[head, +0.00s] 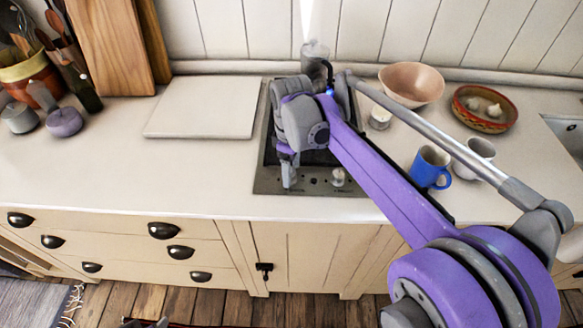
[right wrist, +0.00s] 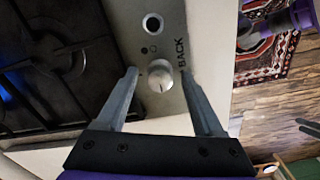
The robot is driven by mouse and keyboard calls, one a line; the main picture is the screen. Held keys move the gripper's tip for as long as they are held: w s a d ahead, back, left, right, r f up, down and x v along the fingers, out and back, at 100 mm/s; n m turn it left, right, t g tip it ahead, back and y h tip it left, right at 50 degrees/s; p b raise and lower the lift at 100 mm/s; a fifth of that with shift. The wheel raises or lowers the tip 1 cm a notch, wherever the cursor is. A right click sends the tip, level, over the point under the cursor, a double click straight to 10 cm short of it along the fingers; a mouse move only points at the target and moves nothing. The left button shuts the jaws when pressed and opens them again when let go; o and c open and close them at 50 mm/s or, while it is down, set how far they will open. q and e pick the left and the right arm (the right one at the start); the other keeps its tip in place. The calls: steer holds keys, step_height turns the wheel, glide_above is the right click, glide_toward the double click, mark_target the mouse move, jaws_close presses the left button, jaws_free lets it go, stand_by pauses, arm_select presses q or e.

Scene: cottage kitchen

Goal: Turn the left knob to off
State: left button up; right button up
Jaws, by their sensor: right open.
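The gas hob (head: 270,183) is set into the counter. In the right wrist view a pale round knob (right wrist: 160,76) stands on its metal panel beside the lettering BACK. My right gripper (head: 289,184) is over the front left of the hob. It is open, with its fingertips (right wrist: 158,72) on either side of the knob and a gap on each side. In the head view the gripper hides this knob. Another knob (head: 338,177) shows at the right of the panel. A sliver of dark grey parts at the head view's bottom edge may be my left gripper; its jaws are unclear.
A blue flame (right wrist: 6,92) shows by the burner grate (right wrist: 60,55). A blue mug (head: 430,167), a white mug (head: 474,156) and bowls (head: 411,84) stand right of the hob. A white board (head: 203,107) lies to its left. The front counter strip is clear.

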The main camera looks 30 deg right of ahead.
jaws_close()
steer(key=shift+m, duration=0.3)
steer(key=m, duration=0.3)
steer(key=shift+m+p, duration=0.3)
steer(key=shift+p, duration=0.1)
steer(key=m, duration=0.4)
steer(key=shift+a+m, duration=0.15)
steer(key=shift+m, duration=0.15)
steer(key=m+p, duration=0.1)
steer(key=m, duration=0.3)
steer(key=shift+a, duration=0.1)
steer(key=m, duration=0.5)
steer(key=shift+m, duration=0.3)
